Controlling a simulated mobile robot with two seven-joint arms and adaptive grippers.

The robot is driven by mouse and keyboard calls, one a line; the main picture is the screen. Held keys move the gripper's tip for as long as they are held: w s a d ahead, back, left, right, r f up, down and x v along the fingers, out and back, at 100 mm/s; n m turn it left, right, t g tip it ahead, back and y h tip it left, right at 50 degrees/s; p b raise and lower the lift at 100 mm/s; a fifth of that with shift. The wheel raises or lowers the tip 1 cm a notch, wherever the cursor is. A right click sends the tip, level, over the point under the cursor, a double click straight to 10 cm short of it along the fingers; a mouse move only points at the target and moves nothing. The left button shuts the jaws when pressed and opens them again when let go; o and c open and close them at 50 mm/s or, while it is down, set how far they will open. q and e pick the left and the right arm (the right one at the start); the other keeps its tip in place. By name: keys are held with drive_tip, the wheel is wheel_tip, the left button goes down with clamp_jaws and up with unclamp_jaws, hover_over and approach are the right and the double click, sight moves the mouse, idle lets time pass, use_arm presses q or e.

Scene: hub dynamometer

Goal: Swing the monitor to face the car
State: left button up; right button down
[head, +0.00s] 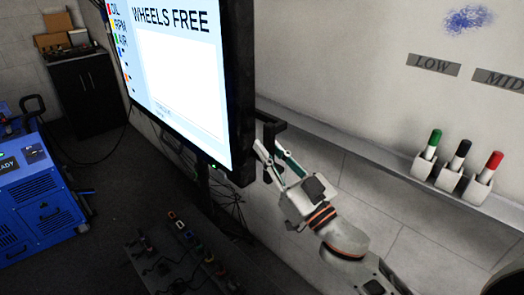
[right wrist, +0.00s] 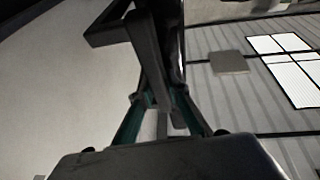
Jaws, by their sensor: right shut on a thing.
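The monitor (head: 180,65) is large and black-framed, and its lit screen reads "WHEELS FREE" in the head view. It stands at a steep angle, with its screen turned to the left. A dark bracket-like handle (head: 271,125) sticks out at its right edge. My right gripper (head: 268,158) is shut on this handle from below right. In the right wrist view the fingers (right wrist: 157,100) close around the handle's dark bar (right wrist: 147,55), which hides part of their tips. My left gripper is not in view. No car shows in either view.
A blue machine (head: 38,205) stands at the left, with a dark cabinet (head: 88,92) behind it. Cables and small devices (head: 180,250) lie below the monitor. A whiteboard ledge (head: 395,175) with green, black and red markers (head: 458,155) runs along the right wall.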

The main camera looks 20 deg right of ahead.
drive_tip(key=shift+d+f, duration=0.1)
drive_tip(key=c, duration=2)
unclamp_jaws()
drive_tip(key=shift+o, duration=0.2)
drive_tip(key=v, duration=1.2)
wheel_tip(320, 180, down, 22)
drive_tip(key=m+g+h, duration=0.1)
drive_tip(key=g+h, duration=0.3)
drive_tip(key=g, duration=0.1)
drive_tip(key=s+a+f+g, duration=0.1)
drive_tip(key=s+f, duration=0.3)
drive_tip(key=f, duration=0.4)
drive_tip(key=s+a+f+n+g, duration=0.1)
drive_tip(key=s+f+g, duration=0.3)
drive_tip(key=f, duration=0.5)
drive_tip(key=shift+s+f+n, duration=0.25)
drive_tip(key=shift+s+n, duration=0.05)
drive_tip(key=shift+s, duration=0.2)
